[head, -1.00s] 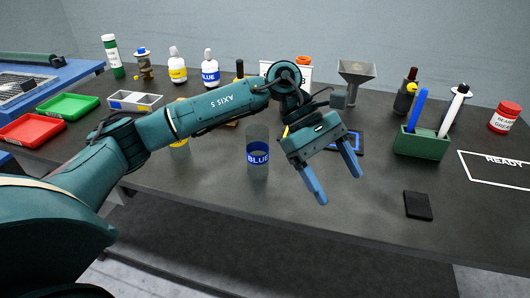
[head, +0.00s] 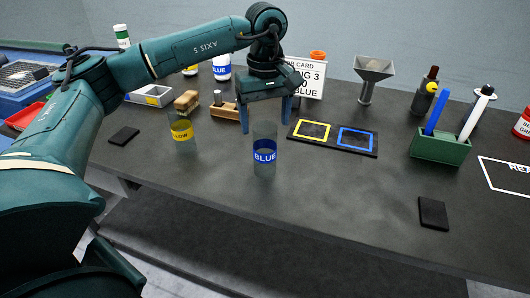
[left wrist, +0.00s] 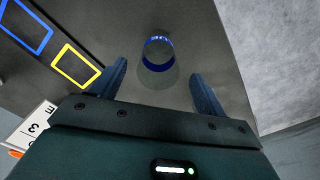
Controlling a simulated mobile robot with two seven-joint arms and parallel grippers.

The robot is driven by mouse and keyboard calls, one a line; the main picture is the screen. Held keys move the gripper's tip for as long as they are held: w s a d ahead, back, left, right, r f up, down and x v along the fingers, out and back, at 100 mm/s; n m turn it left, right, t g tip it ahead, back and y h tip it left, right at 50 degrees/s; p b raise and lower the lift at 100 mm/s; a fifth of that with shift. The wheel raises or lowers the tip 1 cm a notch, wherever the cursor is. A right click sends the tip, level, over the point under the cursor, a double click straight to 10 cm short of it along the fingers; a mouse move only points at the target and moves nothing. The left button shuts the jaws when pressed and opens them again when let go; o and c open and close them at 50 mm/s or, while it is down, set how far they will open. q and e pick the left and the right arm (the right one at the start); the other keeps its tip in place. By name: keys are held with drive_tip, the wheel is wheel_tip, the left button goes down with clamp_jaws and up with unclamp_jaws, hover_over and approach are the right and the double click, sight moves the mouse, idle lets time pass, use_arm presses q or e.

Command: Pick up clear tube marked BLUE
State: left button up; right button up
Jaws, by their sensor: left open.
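The clear tube marked BLUE (head: 264,158) stands upright on the dark table, with a blue label band around it. My left gripper (head: 264,120) is open, its blue fingers pointing down above and behind the tube in the head view. In the left wrist view the clear tube (left wrist: 158,55) shows between and beyond the two fingertips (left wrist: 158,75), with no contact visible. A second clear tube with a yellow label (head: 183,134) stands to the left in the head view. My right gripper is not in view.
A black board with yellow and blue squares (head: 333,138) lies right of the tube. A white card (head: 308,80) stands behind it. A green holder (head: 440,147) with pens and a dark pad (head: 433,213) are farther right. The table in front of the tube is clear.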

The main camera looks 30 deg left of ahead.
sight(266, 137)
use_arm(q)
drive_tip(key=shift+f+p, duration=0.35)
drive_tip(key=shift+f, duration=2.35)
drive_tip(key=shift+w, duration=0.1)
drive_tip(key=c, duration=1.3)
